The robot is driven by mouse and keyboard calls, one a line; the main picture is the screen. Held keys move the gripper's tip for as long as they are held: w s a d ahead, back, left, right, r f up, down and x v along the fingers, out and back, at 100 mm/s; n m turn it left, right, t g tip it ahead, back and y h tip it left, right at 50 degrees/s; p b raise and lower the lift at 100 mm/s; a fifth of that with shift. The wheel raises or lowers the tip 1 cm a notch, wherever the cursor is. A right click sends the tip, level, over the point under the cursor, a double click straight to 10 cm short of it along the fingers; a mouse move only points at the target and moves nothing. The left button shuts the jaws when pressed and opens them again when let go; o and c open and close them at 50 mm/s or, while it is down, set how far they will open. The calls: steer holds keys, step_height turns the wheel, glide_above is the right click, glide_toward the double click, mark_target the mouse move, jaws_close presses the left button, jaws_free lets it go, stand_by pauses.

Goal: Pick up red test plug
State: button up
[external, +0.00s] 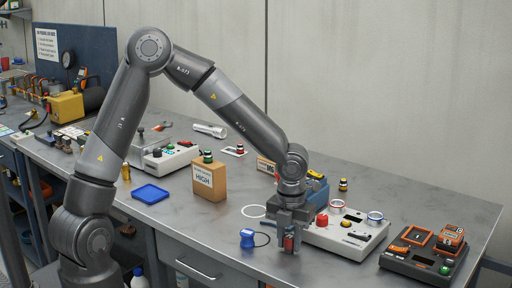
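My gripper (290,240) points straight down near the front edge of the metal bench. A small red thing (289,243), which looks like the red test plug, shows between or just at its fingertips. The fingers hide most of it. I cannot tell whether they are closed on it, or whether it touches the bench. A red round knob or cap (322,220) sits to the right on a white test box (345,238).
A blue round device (247,238) with a black cable lies just left of my gripper. A cardboard box marked HIGH (209,181) and a blue tray (151,194) stand farther left. A dark orange-trimmed unit (395,262) is at the right. Bare bench (205,225) lies front left.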

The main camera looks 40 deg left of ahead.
steer(key=c, duration=0.5)
steer(key=shift+r, duration=0.15)
